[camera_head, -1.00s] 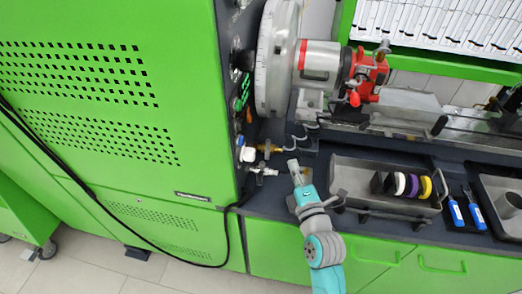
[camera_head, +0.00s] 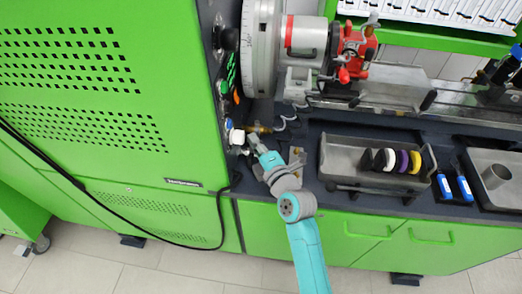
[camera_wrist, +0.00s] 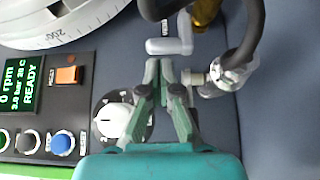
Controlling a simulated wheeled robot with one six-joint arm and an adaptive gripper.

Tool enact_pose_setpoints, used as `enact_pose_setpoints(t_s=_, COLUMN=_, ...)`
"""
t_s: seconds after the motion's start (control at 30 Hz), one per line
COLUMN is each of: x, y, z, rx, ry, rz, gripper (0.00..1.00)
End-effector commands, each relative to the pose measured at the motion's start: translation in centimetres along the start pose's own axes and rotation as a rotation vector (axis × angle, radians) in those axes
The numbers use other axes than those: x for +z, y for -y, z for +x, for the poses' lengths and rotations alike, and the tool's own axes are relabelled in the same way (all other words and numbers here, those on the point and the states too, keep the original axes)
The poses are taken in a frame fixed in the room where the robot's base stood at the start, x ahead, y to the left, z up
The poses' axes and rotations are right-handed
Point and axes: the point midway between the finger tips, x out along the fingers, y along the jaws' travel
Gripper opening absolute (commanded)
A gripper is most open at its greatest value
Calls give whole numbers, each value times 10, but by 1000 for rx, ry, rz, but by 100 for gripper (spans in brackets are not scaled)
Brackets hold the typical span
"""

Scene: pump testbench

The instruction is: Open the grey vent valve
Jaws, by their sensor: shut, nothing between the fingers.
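A light grey lever handle (camera_wrist: 170,46), which looks like the grey vent valve, shows in the wrist view on the dark panel, just beyond my fingertips. It runs roughly sideways, with an upright part at its right end. My gripper (camera_wrist: 158,68) is shut and empty, its tips close below the lever; I cannot tell whether they touch. In the head view, my gripper (camera_head: 254,140) is beside the green cabinet's side panel, below a brass fitting (camera_head: 260,128). The lever is hard to make out there.
A white knob (camera_wrist: 120,122) is left of my fingers, and a metal hose fitting (camera_wrist: 230,72) is close on their right. A display (camera_wrist: 18,84) reads READY, beside an orange switch (camera_wrist: 68,75). A grey tray (camera_head: 333,155) with several discs stands right of my arm.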

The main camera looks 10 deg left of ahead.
Motion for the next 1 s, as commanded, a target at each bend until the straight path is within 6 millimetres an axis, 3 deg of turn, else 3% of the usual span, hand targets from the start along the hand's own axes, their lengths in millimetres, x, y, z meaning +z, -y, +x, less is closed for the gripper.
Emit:
enact_pose_setpoints(t_s=0.2, x=0, y=0, z=14, rx=-1, ry=0, rz=-1, gripper=0)
enact_pose_setpoints(t_s=1.0, x=0, y=0, z=14, rx=0, ry=1, rz=0, gripper=0)
